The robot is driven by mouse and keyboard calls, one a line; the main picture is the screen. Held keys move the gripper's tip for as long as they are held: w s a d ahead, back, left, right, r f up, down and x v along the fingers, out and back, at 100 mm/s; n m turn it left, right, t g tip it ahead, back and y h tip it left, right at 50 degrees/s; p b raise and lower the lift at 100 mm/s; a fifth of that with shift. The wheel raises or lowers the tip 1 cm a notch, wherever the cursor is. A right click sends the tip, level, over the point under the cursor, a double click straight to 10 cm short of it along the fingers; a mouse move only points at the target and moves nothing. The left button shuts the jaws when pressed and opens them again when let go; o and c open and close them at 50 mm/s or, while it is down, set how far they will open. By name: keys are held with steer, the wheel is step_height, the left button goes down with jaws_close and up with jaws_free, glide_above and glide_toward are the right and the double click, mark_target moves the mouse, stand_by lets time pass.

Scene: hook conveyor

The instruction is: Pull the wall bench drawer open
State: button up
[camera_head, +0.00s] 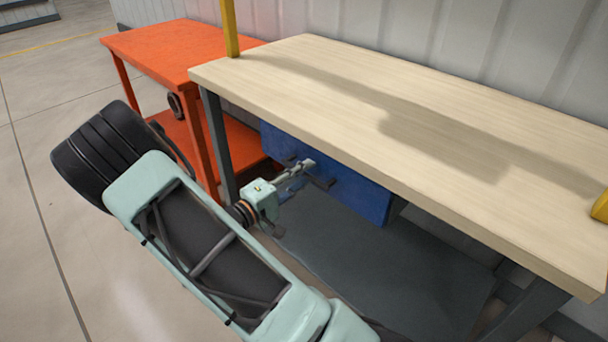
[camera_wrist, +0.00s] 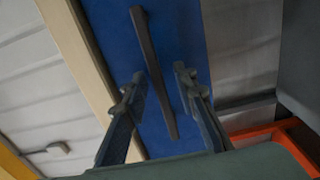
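The blue drawer (camera_head: 352,190) hangs under the wall bench (camera_head: 400,110). Its dark bar handle (camera_head: 322,183) shows on the front. My gripper (camera_head: 306,165) is at the handle, reaching in from the left under the bench's front edge. In the wrist view, the fingers of my gripper (camera_wrist: 157,82) are open, one on each side of the long dark handle (camera_wrist: 152,68), with gaps to both. The blue drawer front (camera_wrist: 187,35) fills the middle behind them. I cannot tell how far the fingertips reach past the bar.
The bench's wooden top overhangs close above the drawer. A grey bench leg (camera_head: 217,143) stands left of my gripper, and a grey lower shelf (camera_head: 385,265) lies below. An orange table (camera_head: 185,50) stands at the left. The floor in front is open.

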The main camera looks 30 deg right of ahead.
steer(key=shift+c, duration=0.6)
jaws_close()
steer(key=shift+a, duration=0.1)
